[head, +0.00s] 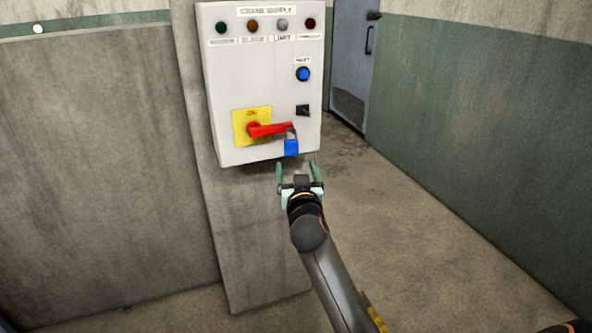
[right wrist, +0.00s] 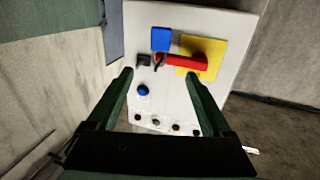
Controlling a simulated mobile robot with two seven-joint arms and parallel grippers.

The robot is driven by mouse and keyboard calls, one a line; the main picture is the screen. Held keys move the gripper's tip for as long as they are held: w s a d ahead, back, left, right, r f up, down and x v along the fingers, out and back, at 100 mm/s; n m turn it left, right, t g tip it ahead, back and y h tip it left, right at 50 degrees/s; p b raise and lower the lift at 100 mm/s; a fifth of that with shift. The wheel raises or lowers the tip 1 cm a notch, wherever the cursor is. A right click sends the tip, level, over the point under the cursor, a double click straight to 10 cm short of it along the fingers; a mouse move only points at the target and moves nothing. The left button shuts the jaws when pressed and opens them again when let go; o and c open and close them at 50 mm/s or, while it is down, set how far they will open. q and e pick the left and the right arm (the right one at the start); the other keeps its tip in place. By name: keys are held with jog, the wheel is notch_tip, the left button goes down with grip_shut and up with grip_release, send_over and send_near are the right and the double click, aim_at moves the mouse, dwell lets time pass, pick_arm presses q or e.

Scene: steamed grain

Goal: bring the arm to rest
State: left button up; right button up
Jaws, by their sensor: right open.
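My right gripper (head: 300,174) is in the middle of the head view, just below the bottom edge of the white control box (head: 228,84). Its green fingers are spread apart with nothing between them. In the right wrist view the open fingers (right wrist: 160,95) frame the box, which appears upside down. On the box a red handle (head: 270,130) sits on a yellow plate (head: 240,128). A blue padlock (head: 291,148) hangs at the handle's right end, above the gripper and apart from it; it also shows in the right wrist view (right wrist: 161,39). My left gripper is not in view.
The box is mounted on a grey concrete pillar (head: 255,240). A low concrete wall (head: 100,170) stands at left, and a green-and-cream wall (head: 490,130) runs along the right. A grey-blue door (head: 352,65) is behind. The floor (head: 420,240) right of the pillar is clear.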

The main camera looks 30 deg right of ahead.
jog(key=shift+s+a, duration=0.1)
jog(key=shift+s, duration=0.1)
jog(key=s+a+f+n+g+y, duration=0.1)
jog(key=s+a+f+n+y, duration=0.2)
jog(key=f, duration=0.4)
jog(key=s+a+f+n+g+y, duration=0.1)
jog(key=s+a+f, duration=0.3)
jog(key=f, duration=0.3)
jog(key=s+a+f+n+g+y, duration=0.1)
jog(key=s+a+f+y, duration=0.2)
jog(key=f, duration=0.5)
jog(key=s+a+f+g+y, duration=0.1)
jog(key=s+a+f, duration=0.2)
jog(key=s, duration=0.4)
jog(key=s+a+f+n+g+y, duration=0.1)
jog(key=s+a+f, duration=0.2)
jog(key=s+f, duration=0.2)
jog(key=s+a+f+n+g+y+p, duration=0.1)
jog(key=s+a+f, duration=0.2)
jog(key=s, duration=0.6)
jog(key=shift+a+f+g+y, duration=0.3)
jog(key=shift+a+f+g, duration=0.1)
jog(key=shift+f, duration=0.1)
jog(key=shift+s+d, duration=0.1)
